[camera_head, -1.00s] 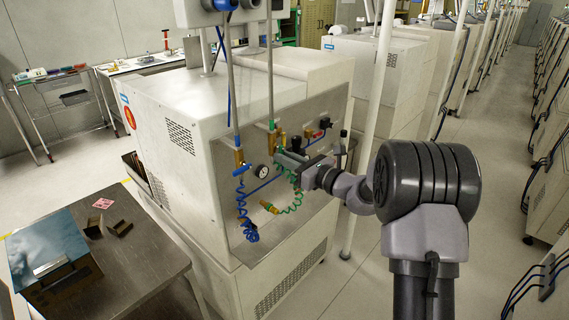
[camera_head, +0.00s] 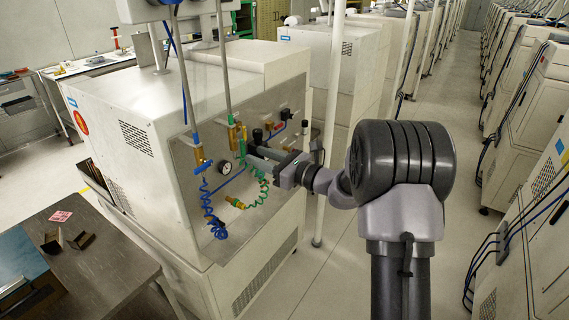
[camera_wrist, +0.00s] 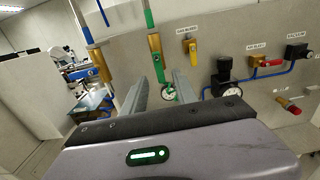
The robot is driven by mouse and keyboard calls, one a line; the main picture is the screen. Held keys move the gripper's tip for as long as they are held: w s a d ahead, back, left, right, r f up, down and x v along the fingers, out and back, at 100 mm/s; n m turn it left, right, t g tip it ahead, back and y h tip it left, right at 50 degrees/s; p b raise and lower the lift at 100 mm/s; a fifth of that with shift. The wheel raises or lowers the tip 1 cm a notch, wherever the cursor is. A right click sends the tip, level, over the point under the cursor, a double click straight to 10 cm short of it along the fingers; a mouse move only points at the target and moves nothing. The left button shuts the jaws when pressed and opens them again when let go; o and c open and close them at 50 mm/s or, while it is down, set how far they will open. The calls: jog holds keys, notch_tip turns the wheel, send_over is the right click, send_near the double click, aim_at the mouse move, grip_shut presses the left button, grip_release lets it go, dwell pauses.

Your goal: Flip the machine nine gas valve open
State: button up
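The machine's steel valve panel (camera_head: 275,105) faces my gripper (camera_head: 254,153), whose fingers are at its surface in the head view. In the wrist view my gripper (camera_wrist: 160,76) is open, its two fingers apart. Between them shows a brass valve (camera_wrist: 155,46) with a green handle (camera_wrist: 159,70) pointing down, and a round gauge behind. A small yellow handle (camera_wrist: 190,47) hangs under a label just right of the fingers. Contact with a handle cannot be made out.
A red handle (camera_wrist: 268,63) and a black knob (camera_wrist: 296,50) are farther right on the panel. Coiled blue (camera_head: 213,222) and green (camera_head: 262,190) hoses hang below the valves. A white pole (camera_head: 329,130) stands close behind my arm. A table (camera_head: 105,275) is at lower left.

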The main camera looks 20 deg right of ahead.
jog(key=p+v, duration=0.1)
jog(key=v, duration=1.2)
jog(key=s+a+r+n+g+b, duration=0.1)
jog(key=s+a+n+g, duration=0.4)
jog(key=a, duration=0.3)
jog(key=s+a+r+n+g, duration=0.1)
jog(key=s+a+n+g, duration=0.4)
jog(key=a, duration=0.4)
jog(key=s+a+f+n+g+h+b, duration=0.1)
jog(key=s+a+n+h, duration=0.1)
jog(key=s+n, duration=0.35)
jog(key=s+a+f+n+h, duration=0.1)
jog(key=s+n+h, duration=0.15)
jog(key=s, duration=0.65)
jog(key=s+d+n+t+h, duration=0.2)
jog(key=s+d+n+h, duration=0.2)
jog(key=n, duration=0.2)
jog(key=shift+s+d, duration=0.2)
